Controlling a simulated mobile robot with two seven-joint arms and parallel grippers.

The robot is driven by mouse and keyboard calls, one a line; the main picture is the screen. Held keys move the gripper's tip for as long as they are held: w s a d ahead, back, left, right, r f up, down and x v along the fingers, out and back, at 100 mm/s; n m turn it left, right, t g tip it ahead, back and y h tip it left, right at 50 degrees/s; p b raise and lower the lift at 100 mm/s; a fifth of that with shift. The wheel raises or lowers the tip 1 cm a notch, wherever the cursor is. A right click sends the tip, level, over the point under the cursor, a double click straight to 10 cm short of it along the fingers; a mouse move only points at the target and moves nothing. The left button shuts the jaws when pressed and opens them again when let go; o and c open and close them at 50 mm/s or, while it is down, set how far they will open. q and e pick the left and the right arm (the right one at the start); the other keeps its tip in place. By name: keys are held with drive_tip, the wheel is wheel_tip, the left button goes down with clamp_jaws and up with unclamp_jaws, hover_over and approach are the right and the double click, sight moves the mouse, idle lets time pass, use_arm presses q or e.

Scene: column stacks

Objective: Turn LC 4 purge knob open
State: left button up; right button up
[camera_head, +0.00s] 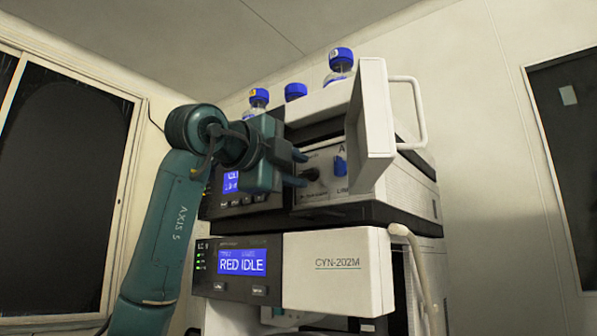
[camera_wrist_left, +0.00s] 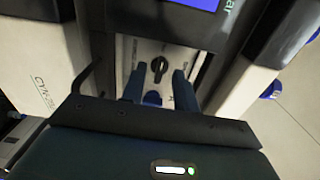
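A black purge knob (camera_head: 312,174) sits on the pale front panel (camera_head: 318,195) of the upper unit, behind its raised white door (camera_head: 373,110). In the left wrist view the black knob (camera_wrist_left: 159,68) shows with its grip bar roughly upright in the picture. My left gripper (camera_head: 302,169) points at the panel just left of the knob. In the left wrist view its two blue fingers (camera_wrist_left: 158,82) are spread, one on each side of the knob, with no visible contact. A blue knob (camera_head: 340,166) sits to the right of the black one. The right gripper is not in view.
The lower unit (camera_head: 338,270) has a blue screen reading "RED IDLE" (camera_head: 242,262) and a closed white front. Bottles with blue caps (camera_head: 341,55) stand on top of the stack. A white handle (camera_head: 415,110) and a pale hose (camera_head: 420,270) are at the right.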

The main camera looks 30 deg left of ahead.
use_arm(q)
drive_tip(key=s+a+b, duration=0.1)
drive_tip(key=s+b, duration=0.1)
drive_tip(key=s, duration=1)
